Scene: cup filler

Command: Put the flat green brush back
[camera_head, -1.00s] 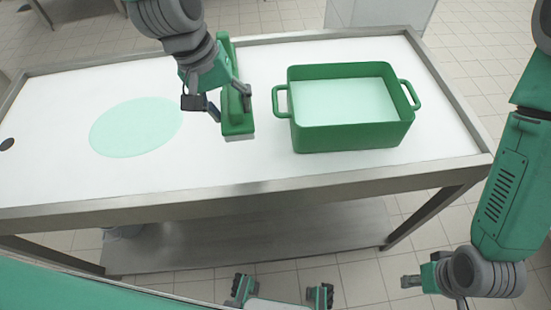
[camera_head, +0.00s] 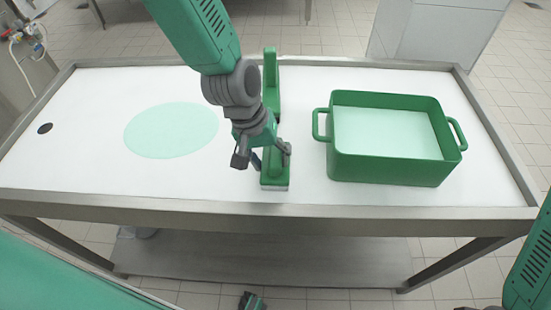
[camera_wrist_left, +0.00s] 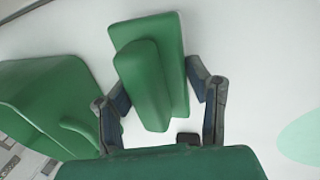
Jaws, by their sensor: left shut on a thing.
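The flat green brush (camera_head: 270,76) is green with a raised ridge along its top and a pale underside. It lies lengthwise, front to back, between the light green circle and the green bin. In the left wrist view the brush (camera_wrist_left: 150,75) is between the two fingers. I cannot tell whether its underside touches the table. The pale green circle (camera_head: 171,130) is on the table to the left of the brush.
The green bin (camera_head: 395,170) with two side handles stands to the right of the brush; a pale surface shows inside. The white table (camera_head: 80,110) has a raised metal rim (camera_head: 300,215). A dark round hole (camera_head: 45,128) is at the far left. The tabletop is otherwise clear.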

